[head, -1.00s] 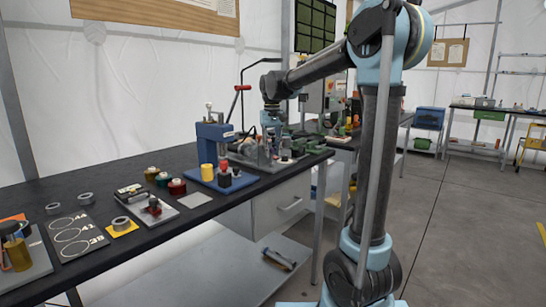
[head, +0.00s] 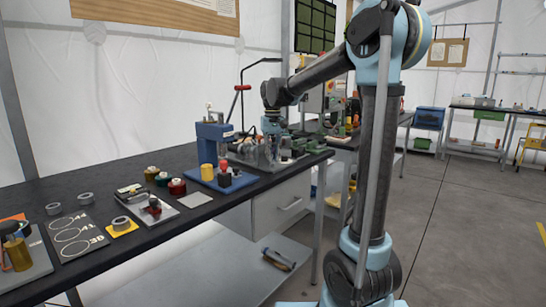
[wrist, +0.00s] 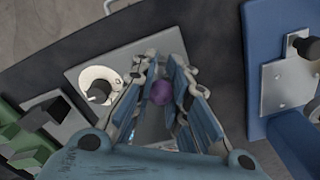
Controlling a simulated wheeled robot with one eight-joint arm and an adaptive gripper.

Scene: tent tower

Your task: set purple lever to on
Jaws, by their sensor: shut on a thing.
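The purple lever's round knob (wrist: 161,92) shows between my gripper's fingers in the wrist view. My gripper (wrist: 162,98) is shut on it, with one jointed finger on each side. The lever stands at a grey plate (wrist: 140,62) on the dark bench, and its shaft is hidden below the knob and fingers. In the head view my gripper (head: 262,152) reaches down over the bench beyond the blue press, and the purple knob cannot be made out there. I cannot tell the lever's setting.
A white ring with a dark knob (wrist: 98,88) sits left of the fingers. A blue fixture (wrist: 262,70) stands close on the right, and a green part (wrist: 28,150) lies lower left.

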